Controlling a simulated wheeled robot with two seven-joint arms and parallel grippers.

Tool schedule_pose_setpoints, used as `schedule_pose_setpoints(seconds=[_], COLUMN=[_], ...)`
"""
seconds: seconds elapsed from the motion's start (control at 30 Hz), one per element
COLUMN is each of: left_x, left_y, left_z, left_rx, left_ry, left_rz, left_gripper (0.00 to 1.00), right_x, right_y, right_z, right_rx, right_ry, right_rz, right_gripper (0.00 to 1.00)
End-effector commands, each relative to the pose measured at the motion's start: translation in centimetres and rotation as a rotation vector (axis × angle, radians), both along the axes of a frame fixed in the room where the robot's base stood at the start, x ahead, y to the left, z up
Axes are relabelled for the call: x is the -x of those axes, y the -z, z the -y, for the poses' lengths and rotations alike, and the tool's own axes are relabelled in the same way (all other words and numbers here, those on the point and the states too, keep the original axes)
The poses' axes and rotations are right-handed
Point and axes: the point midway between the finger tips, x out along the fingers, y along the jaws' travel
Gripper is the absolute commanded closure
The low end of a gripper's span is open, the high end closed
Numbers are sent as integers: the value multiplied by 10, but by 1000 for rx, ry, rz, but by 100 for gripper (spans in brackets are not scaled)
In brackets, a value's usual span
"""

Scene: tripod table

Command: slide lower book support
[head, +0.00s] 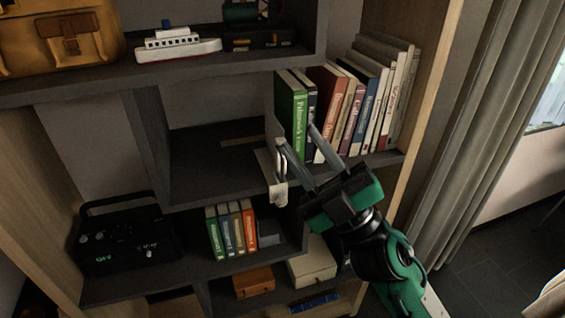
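On the middle shelf, a pale, flat book support (264,167) with a whitish piece at its front edge is beside the left end of the upper book row, by the green book (291,110). My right gripper (298,139) comes in from the lower right, its two fingers apart. One finger is over or beside the pale support; I cannot tell whether it touches. The other finger is in front of the books, with nothing visible held between. On the shelf below, a grey piece (269,240), perhaps another support, is right of a short row of books (231,230). My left gripper is out of view.
Upper books (350,110) fill the right of the middle shelf; its left part (205,165) is clear. A black radio (122,240) stands lower left. Boxes (254,282) sit at the bottom. A toy ship (178,44) and brown bag (60,35) are above. A curtain (480,130) hangs right.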

Motion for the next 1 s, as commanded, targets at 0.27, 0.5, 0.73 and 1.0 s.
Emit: schedule_pose_setpoints(seconds=[0.27,0.5,0.73,1.0], left_x=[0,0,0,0], left_y=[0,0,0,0], left_z=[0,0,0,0], left_rx=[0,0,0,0], left_ry=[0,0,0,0], left_rz=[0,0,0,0], left_gripper=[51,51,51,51], right_x=[81,89,32,-30], right_y=[5,76,127,122], right_z=[-83,-100,-56,14], right_rx=[496,1094,1765,2304], right_ry=[-317,-474,-452,-283], right_rz=[535,815,873,730], right_gripper=[70,70,70,70])
